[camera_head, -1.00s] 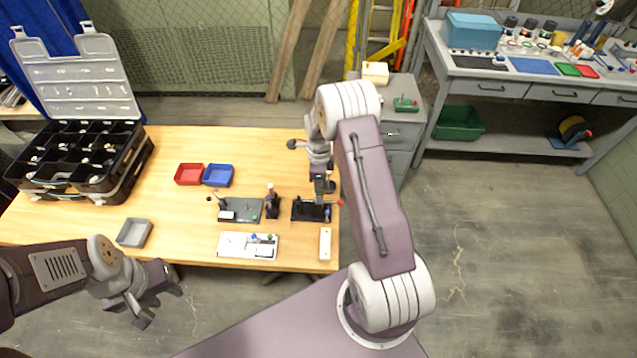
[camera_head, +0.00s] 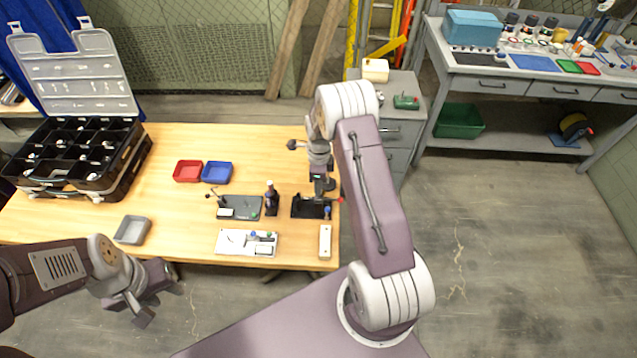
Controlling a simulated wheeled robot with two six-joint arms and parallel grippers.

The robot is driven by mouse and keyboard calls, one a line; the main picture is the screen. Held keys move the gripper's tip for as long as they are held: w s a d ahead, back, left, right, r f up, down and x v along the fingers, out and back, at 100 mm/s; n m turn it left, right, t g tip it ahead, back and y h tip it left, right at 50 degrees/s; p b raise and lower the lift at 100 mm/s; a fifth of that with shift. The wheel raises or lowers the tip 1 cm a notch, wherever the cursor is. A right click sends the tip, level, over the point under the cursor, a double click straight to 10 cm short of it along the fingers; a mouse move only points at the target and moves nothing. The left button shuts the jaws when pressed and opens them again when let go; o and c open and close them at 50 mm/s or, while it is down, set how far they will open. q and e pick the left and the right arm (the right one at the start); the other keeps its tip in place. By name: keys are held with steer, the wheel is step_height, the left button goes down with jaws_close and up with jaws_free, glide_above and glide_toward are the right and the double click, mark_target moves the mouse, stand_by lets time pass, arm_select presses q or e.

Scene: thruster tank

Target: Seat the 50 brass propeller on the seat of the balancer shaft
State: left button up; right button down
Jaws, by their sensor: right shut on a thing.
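The black stand (camera_head: 304,208) near the right end of the wooden table looks like the balancer, but its shaft and seat are too small to make out. My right gripper (camera_head: 321,196) points down just over the right part of this stand. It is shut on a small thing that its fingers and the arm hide. I cannot make out the brass propeller, its number or whether it touches the stand. My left gripper (camera_head: 162,304) is open and empty, off the table's front edge at the lower left.
A grey plate with a lever (camera_head: 240,208), a dark bottle (camera_head: 271,199), a white tray (camera_head: 232,249) and a pale block (camera_head: 325,242) surround the stand. Red (camera_head: 188,171) and blue (camera_head: 217,172) bins sit behind. A grey bin (camera_head: 132,231) and open black case (camera_head: 75,155) are left.

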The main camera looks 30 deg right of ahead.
steer(key=shift+f, duration=0.45)
steer(key=shift+f+b, duration=0.4)
steer(key=shift+b, duration=0.1)
steer(key=c, duration=1.2)
jaws_free()
steer(key=shift+c, duration=0.2)
step_height(320, 180, up, 9)
steer(key=shift+b, duration=0.65)
step_height(320, 180, up, 4)
steer(key=p, duration=0.4)
